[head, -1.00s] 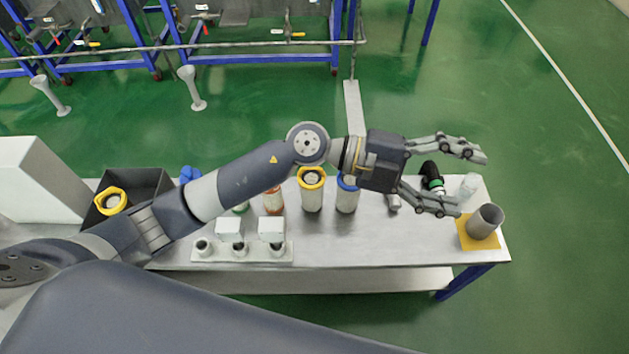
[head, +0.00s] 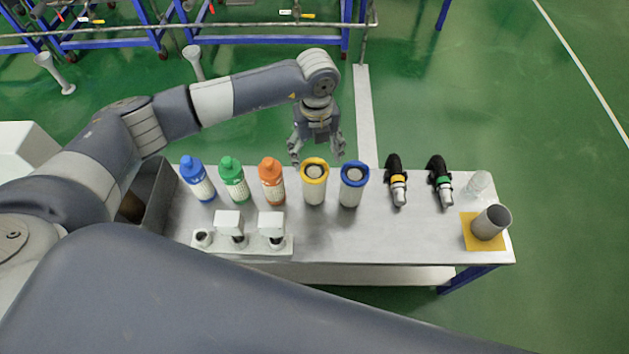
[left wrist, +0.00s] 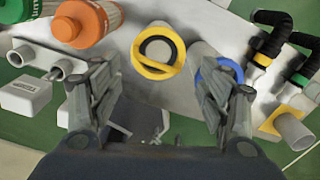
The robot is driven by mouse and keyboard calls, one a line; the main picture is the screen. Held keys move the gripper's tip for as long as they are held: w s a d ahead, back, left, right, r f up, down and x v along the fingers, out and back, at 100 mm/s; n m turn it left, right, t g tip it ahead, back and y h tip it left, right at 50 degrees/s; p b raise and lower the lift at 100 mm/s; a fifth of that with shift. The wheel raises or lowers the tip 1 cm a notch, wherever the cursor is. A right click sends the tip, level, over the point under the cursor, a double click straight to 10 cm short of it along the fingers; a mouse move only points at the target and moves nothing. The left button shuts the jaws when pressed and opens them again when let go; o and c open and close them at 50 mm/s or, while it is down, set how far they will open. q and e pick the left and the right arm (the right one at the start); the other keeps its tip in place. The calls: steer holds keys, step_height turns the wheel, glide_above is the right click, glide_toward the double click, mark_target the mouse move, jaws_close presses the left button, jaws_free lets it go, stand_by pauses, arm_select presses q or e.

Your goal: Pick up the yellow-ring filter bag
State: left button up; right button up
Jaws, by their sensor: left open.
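The yellow-ring filter bag (head: 314,185), pale with a yellow ring on top, stands upright on the metal table among a row of things. My left gripper (head: 318,158) is open and empty, pointing down at the bag's far side, with its fingertips near the ring. In the left wrist view the yellow ring (left wrist: 158,70) shows ahead, between the lines of the two open fingers (left wrist: 155,85). The blue-ring filter bag (head: 353,186) stands close on the right. In the left wrist view the right finger partly covers its blue ring. My right gripper is not in view.
Blue, green and orange bottles (head: 272,182) stand left of the bag. Two black-handled fittings (head: 397,183) and a grey cup (head: 489,222) on a yellow pad are to the right. A white block with fittings (head: 265,246) lies in front. A dark bin (head: 157,190) is at the left.

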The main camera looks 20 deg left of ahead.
mark_target(314, 169)
arm_select(q)
steer(key=f, duration=0.6)
steer(key=shift+a, duration=0.2)
steer(key=shift+r, duration=0.1)
steer(key=c, duration=1.2)
